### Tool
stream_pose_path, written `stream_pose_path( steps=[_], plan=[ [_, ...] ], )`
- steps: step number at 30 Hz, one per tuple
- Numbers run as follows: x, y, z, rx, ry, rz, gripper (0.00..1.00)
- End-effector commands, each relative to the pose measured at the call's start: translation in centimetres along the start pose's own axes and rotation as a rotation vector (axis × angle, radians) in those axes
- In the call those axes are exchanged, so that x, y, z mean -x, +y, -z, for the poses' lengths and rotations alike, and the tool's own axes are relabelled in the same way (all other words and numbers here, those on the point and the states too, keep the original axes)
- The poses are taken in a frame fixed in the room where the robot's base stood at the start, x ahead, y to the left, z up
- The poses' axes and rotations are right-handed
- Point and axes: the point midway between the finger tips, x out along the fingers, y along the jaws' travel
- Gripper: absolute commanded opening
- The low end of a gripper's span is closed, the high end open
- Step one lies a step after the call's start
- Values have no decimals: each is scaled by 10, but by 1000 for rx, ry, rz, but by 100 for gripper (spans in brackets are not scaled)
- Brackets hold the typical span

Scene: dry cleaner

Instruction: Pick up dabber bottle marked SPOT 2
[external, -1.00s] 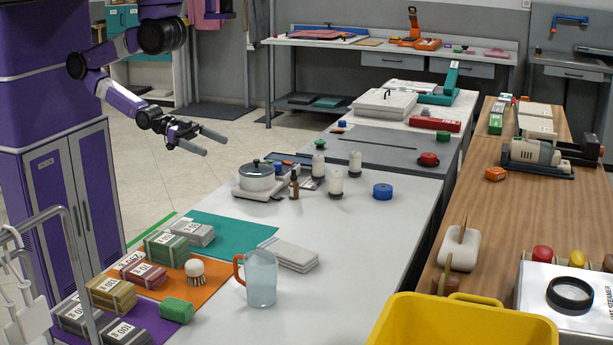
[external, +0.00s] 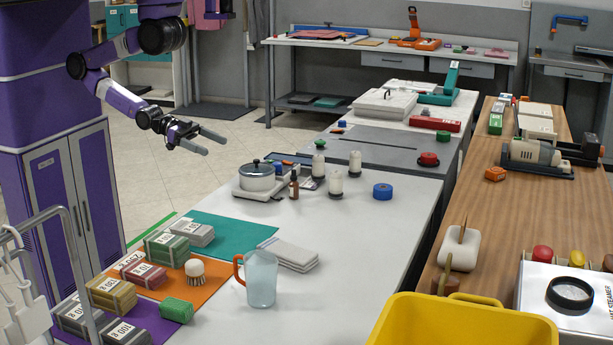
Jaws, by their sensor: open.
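Several white bottles with dark caps stand upright on the white table: one at the back left (external: 319,164), one at the back right (external: 355,163) and one in front (external: 335,184). Their markings are too small to read, so I cannot tell which is SPOT 2. My gripper (external: 212,143) is open and empty. It hangs in the air to the left of the bottles, above the level of the table, well apart from them.
Near the bottles are a small brown bottle (external: 294,187), a pot on a hot plate (external: 257,178) and a blue tape roll (external: 382,191). A clear jug (external: 260,279) and folded cloths (external: 291,254) stand nearer. The table's right side is clear.

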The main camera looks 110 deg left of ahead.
Motion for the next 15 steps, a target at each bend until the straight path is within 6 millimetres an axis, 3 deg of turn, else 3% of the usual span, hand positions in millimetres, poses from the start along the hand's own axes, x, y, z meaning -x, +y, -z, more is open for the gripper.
stream_pose_path(
  steps=[1, 3, 4, 15],
  plan=[
    [0, 0, 0, 0, 0, 0, 78],
    [0, 0, 0, 0, 0, 0, 65],
    [0, 0, 0, 0, 0, 0, 63],
    [-9, -2, -1, 15, 10, 14, 63]
  ],
)
